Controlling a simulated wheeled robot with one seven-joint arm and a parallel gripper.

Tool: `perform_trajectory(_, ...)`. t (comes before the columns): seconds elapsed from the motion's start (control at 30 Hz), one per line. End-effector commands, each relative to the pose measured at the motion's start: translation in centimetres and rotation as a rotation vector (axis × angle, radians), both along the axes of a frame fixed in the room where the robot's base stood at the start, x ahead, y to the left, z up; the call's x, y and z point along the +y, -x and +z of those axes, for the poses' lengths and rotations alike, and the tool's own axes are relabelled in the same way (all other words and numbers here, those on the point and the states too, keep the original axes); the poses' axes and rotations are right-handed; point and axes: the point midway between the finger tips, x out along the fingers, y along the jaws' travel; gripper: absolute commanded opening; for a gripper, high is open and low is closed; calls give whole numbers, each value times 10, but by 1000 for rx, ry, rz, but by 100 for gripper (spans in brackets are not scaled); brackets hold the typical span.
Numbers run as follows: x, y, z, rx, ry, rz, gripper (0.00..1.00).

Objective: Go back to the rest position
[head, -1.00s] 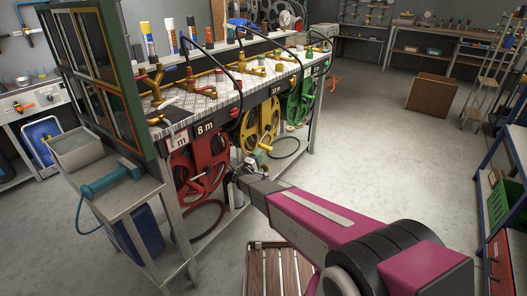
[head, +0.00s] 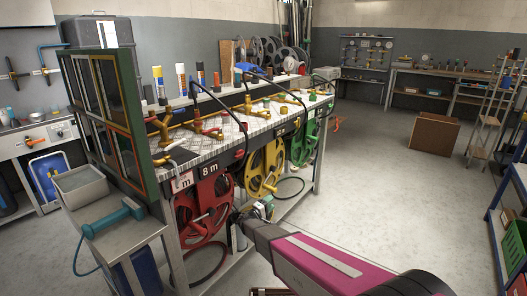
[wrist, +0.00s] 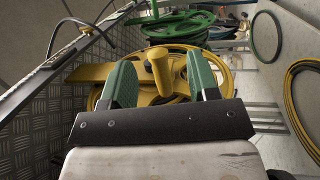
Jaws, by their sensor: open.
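My gripper (head: 258,209) is low in front of the workbench, near the yellow hose reel (head: 266,166) and right of the red hose reel (head: 203,208). In the wrist view my gripper (wrist: 157,62) shows two green fingers spread apart. The yellow crank handle (wrist: 160,85) of the yellow reel (wrist: 92,74) appears between them. I cannot tell whether the fingers touch it. The green hose reel (head: 304,140) hangs farther right; green rims also show at the top of the wrist view (wrist: 180,24).
The bench top (head: 235,132) carries brass taps and dark bent hoses. A grey cart with a teal handheld tool (head: 112,219) stands at the left. A cardboard box (head: 434,134) and a blue-framed shelf (head: 505,225) are at the right. The floor between is clear.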

Motion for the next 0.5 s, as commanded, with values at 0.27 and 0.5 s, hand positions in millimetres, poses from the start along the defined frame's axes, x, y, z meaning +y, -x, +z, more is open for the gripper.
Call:
perform_trajectory(0.27,-115,74,19,212,-317,-299,55)
perform_trajectory(0.5,-174,153,24,405,-668,-494,55)
